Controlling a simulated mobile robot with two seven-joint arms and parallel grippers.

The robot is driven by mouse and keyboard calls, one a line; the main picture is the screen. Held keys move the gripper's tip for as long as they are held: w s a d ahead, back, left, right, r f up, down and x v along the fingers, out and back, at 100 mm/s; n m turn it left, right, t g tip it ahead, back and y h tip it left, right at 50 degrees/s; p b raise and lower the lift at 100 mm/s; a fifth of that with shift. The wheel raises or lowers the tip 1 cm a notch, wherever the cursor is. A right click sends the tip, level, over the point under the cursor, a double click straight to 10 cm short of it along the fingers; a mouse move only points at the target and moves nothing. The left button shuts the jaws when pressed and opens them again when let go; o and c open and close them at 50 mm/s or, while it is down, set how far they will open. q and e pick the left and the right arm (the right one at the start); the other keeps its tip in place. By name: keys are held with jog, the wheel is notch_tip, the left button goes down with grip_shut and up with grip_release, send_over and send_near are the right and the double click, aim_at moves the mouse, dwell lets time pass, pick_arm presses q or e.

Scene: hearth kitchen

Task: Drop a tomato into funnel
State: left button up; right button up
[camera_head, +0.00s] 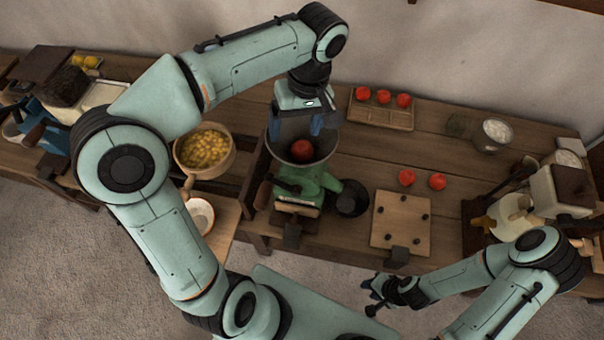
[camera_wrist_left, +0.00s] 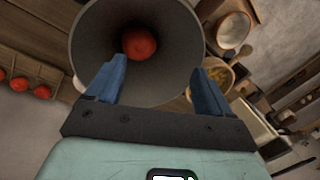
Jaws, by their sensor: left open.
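A red tomato (camera_head: 302,149) is inside the grey funnel (camera_head: 285,148) on top of the green machine (camera_head: 302,185). In the left wrist view the tomato (camera_wrist_left: 139,43) lies inside the wide funnel (camera_wrist_left: 88,45), away from the fingers. My left gripper (camera_head: 301,124) is above the funnel, pointing down, with its blue fingers apart and nothing between them; it also shows in the left wrist view (camera_wrist_left: 158,82). My right gripper (camera_head: 382,293) is low, in front of the table; its jaws are too small to judge. Two more tomatoes (camera_head: 407,177) (camera_head: 437,181) lie on the table.
A wooden tray (camera_head: 380,116) at the back holds three tomatoes. A pot of yellow pieces (camera_head: 204,150) stands left of the funnel. A board with dark knobs (camera_head: 402,222) and a dark round pan (camera_head: 352,198) are to the right. A metal bowl (camera_head: 492,137) stands at the back right.

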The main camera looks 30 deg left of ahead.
pick_arm(q)
notch_tip(320, 180, up, 11)
jog(key=w+d, duration=0.1)
jog(key=shift+w+d, duration=0.2)
jog(key=shift+d, duration=0.1)
dwell(0.5)
